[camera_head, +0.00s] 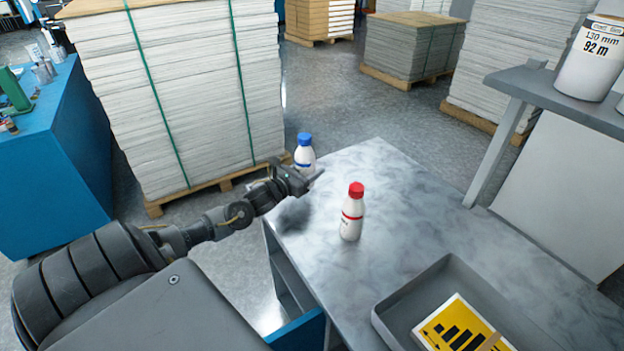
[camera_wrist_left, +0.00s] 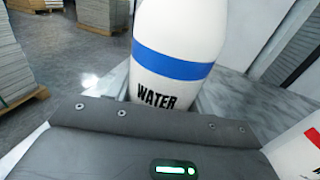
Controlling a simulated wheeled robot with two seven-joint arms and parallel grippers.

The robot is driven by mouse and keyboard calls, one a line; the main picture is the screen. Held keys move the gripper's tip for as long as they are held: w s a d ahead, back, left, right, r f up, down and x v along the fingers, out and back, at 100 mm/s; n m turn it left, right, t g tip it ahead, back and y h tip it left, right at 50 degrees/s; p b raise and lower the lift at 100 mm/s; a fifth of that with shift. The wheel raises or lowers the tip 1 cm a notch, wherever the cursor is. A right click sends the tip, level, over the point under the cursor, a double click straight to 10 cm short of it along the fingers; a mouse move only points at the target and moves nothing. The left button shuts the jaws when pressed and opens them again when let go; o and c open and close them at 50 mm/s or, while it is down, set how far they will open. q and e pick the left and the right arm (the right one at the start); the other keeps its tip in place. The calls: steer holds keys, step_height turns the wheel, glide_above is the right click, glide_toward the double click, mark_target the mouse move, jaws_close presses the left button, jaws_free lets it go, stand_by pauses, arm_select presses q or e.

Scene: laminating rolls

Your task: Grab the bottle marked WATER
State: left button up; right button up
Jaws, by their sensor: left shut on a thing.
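The bottle marked WATER (camera_head: 304,152) is white with a blue cap and a blue band. It stands upright by the far left corner of the grey table (camera_head: 400,190). In the left wrist view the bottle (camera_wrist_left: 175,55) is close ahead, with its black WATER label facing the camera. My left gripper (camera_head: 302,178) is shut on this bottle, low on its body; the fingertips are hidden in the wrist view. A second white bottle with a red cap and red band (camera_head: 352,212) stands on the table to the right of the gripper. My right gripper is not in view.
A grey tray (camera_head: 388,318) with a yellow and black printed item (camera_head: 462,328) lies at the front right. A raised shelf (camera_head: 560,95) holding a white roll (camera_head: 590,60) is on the right. Strapped paper stacks (camera_head: 180,90) stand behind.

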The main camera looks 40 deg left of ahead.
mark_target(296, 159)
arm_select(q)
steer(key=s+r, duration=0.1)
steer(key=s+a+r, duration=0.1)
steer(key=r, duration=0.1)
steer(key=s+a+r+b, duration=0.1)
steer(key=shift+s+r, duration=0.2)
steer(key=shift+r, duration=0.05)
steer(key=s+a+r, duration=0.4)
steer(key=s, duration=0.3)
steer(key=shift+s+a+r+b, duration=0.2)
steer(key=shift+s+a+b, duration=0.1)
steer(key=shift+a+b, duration=0.15)
